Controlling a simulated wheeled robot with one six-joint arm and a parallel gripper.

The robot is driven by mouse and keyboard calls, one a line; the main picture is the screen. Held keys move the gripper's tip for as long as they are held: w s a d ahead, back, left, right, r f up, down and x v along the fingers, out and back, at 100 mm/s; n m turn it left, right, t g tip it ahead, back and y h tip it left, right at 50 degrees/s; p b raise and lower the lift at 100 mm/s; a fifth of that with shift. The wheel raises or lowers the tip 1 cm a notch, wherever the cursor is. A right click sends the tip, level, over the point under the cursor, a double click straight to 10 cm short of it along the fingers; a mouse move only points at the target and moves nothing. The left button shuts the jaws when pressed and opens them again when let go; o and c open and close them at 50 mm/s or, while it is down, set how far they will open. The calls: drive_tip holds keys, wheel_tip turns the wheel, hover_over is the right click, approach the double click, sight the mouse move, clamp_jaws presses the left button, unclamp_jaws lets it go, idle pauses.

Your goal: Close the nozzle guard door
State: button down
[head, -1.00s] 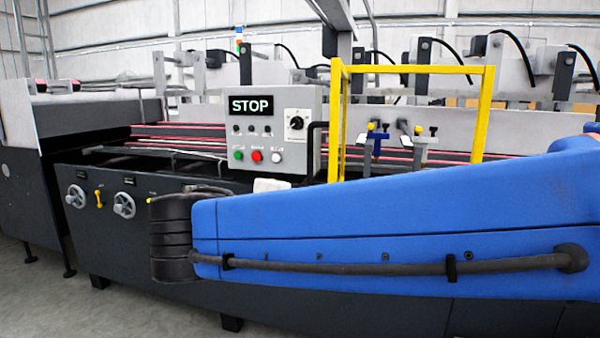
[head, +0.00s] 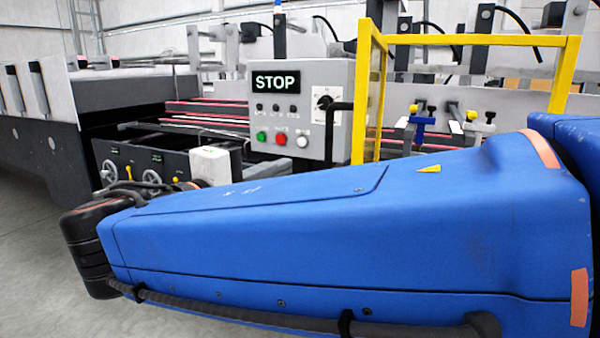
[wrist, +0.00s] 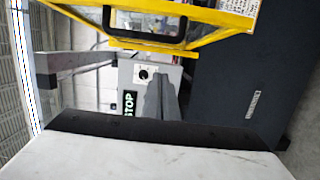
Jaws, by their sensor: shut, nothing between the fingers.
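The nozzle guard is a yellow frame (head: 478,41) over the machine in the head view. At its left a narrow clear pane between yellow bars, apparently the guard door (head: 375,100), shows nearly edge-on and looks swung open. Blue and yellow nozzle parts (head: 422,118) show through the frame. In the wrist view a yellow-edged window (wrist: 150,22), apparently of this guard, crosses the top. My gripper's white body (wrist: 155,155) fills the bottom there; it also shows in the head view (head: 215,165), left of the guard.
Handwheels (head: 152,178) are on the dark machine side. Open floor (head: 35,265) lies at lower left. My blue arm hides much of the machine.

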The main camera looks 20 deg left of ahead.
drive_tip(key=shift+w+d, duration=0.9)
drive_tip(key=shift+d, duration=0.3)
drive_tip(key=shift+w+d, duration=0.9)
drive_tip(key=shift+d, duration=0.3)
